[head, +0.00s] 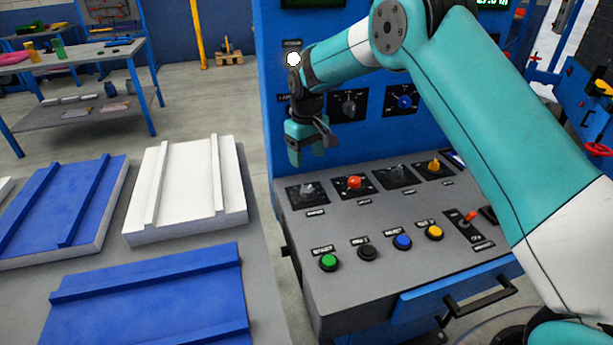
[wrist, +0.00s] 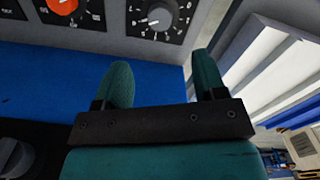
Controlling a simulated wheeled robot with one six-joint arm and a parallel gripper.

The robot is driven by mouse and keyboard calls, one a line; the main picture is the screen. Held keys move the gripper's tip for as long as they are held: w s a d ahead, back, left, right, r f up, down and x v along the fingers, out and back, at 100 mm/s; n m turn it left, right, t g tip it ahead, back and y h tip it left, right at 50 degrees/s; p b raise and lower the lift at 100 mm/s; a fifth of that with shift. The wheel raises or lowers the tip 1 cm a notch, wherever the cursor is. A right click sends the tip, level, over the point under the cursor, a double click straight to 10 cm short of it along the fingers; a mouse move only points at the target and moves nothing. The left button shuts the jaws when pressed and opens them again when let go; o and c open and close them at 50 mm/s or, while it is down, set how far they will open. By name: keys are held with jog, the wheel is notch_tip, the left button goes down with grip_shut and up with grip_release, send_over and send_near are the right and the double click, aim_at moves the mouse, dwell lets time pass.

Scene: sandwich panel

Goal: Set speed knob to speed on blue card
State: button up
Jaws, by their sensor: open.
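I cannot make out a blue card.
The upright blue panel carries a black knob (head: 348,104), a blue knob (head: 404,101) and a lit white lamp (head: 293,59). Green (head: 328,262), black, blue and yellow buttons line the console front, beside a red-tipped lever (head: 470,216). Blue and white panels (head: 185,190) lie at left.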

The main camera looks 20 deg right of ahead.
notch_tip(320, 180, up, 7)
jog(key=shift+f, duration=0.15)
